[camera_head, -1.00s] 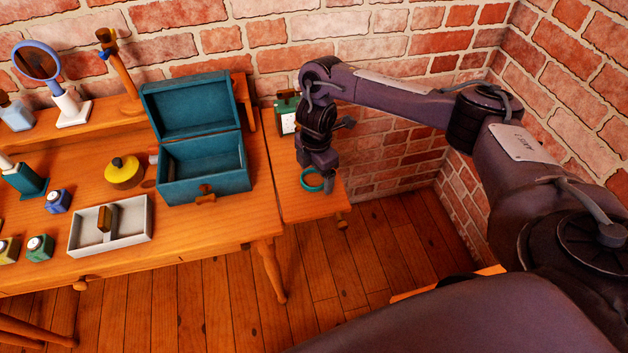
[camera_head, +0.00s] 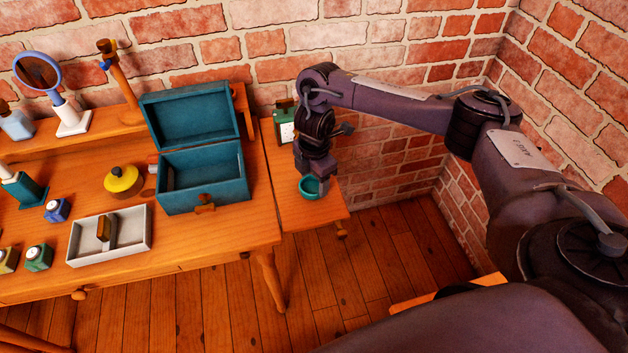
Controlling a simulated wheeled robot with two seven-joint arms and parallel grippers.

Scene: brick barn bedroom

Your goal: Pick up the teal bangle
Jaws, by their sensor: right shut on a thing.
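The teal bangle (camera_head: 309,188) is a small ring at the lower end of my right gripper (camera_head: 318,186), over the narrow side table (camera_head: 308,216) right of the desk. My right gripper points down and is shut on the bangle, with a finger on its right side. The fingers partly hide the bangle. I cannot tell whether it still touches the tabletop. My left gripper is not in view.
An open teal box (camera_head: 205,180) stands on the desk left of the side table. A green bottle-like item (camera_head: 284,125) stands behind the gripper near the brick wall. A white tray (camera_head: 80,246), a yellow-topped jar (camera_head: 122,180) and several small bottles occupy the desk.

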